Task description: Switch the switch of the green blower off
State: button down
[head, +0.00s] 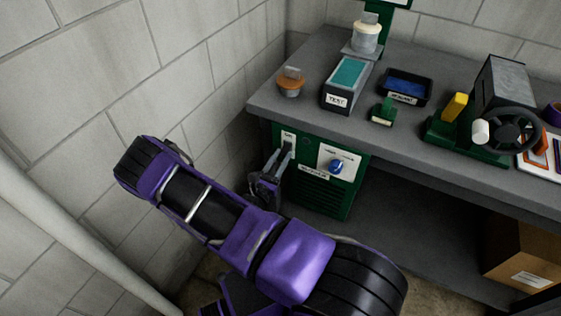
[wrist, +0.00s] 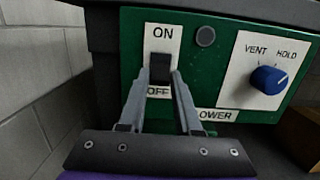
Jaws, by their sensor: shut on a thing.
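The green blower (head: 318,197) is a green panelled box under the left end of the bench. In the wrist view its panel (wrist: 217,73) fills the middle. Its black switch (wrist: 160,62) sits on a white plate (wrist: 161,33) with ON above and OFF below. My gripper (wrist: 163,78) is shut on the switch, one finger on each side. Which way the switch is set I cannot tell, as the fingers hide part of it. In the head view, my gripper (head: 288,149) reaches the panel's upper left, and the switch is hidden there.
A blue knob (wrist: 269,80) marked VENT and HOLD is right of the switch; it also shows in the head view (head: 336,167). The bench top (head: 320,122) overhangs the blower. A block wall (head: 130,75) stands close on the left. A cardboard box (head: 520,250) is under the bench at right.

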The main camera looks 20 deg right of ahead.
jog(key=c, duration=0.6)
grip_release()
jog(key=shift+a, duration=0.1)
jog(key=v, duration=1.7)
jog(key=shift+a+f, duration=0.1)
